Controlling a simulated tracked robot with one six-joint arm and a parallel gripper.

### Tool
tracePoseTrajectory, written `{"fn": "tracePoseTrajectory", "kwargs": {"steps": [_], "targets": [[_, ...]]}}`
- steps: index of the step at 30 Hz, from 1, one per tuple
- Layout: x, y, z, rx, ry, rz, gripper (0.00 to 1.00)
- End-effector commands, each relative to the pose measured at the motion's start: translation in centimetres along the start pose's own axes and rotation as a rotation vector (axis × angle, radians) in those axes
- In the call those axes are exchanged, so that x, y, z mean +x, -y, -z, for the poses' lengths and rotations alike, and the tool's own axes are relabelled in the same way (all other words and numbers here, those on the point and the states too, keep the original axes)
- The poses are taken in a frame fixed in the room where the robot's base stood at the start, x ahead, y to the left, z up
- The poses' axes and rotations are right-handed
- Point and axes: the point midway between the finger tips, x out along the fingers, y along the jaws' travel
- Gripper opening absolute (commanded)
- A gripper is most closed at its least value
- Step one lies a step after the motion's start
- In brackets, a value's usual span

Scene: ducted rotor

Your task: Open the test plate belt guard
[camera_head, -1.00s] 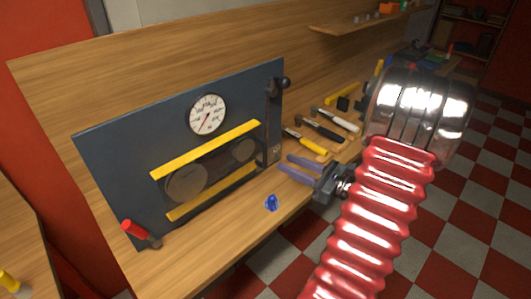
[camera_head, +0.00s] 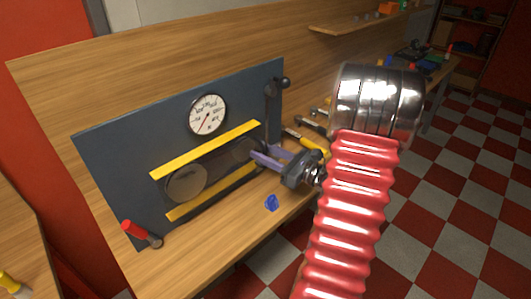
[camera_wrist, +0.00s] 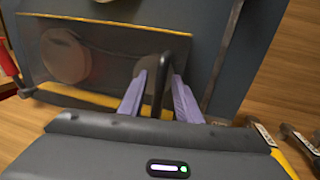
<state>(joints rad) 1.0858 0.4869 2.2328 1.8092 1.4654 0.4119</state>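The test plate (camera_head: 120,150) is a dark blue-grey panel standing on the bench. Its belt guard (camera_head: 215,170) is a dark see-through cover between two yellow rails, with round pulleys visible behind it. My gripper (camera_head: 264,155) is at the right end of the guard, its purple fingers pointing at the plate. In the wrist view the guard (camera_wrist: 105,60) lies ahead. A dark upright handle bar (camera_wrist: 160,88) stands between the two fingers of my gripper (camera_wrist: 160,76). The fingers are apart, one on each side of the bar; whether they touch it is unclear.
A round gauge (camera_head: 207,115) sits above the guard. A black lever (camera_head: 272,103) is at the plate's right edge. Several hand tools lie right of the plate, partly behind my arm.

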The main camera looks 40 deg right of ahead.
Motion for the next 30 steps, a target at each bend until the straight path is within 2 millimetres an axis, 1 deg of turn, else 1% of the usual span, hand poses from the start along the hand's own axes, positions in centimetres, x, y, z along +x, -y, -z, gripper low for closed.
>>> {"fn": "tracePoseTrajectory", "kwargs": {"steps": [5, 18, 30], "targets": [[-0.01, 0.0, 0.01, 0.0, 0.0, 0.0, 0.31], [-0.02, -0.01, 0.01, 0.0, 0.0, 0.0, 0.0], [-0.03, -0.01, 0.01, 0.0, 0.0, 0.0, 0.0]]}}
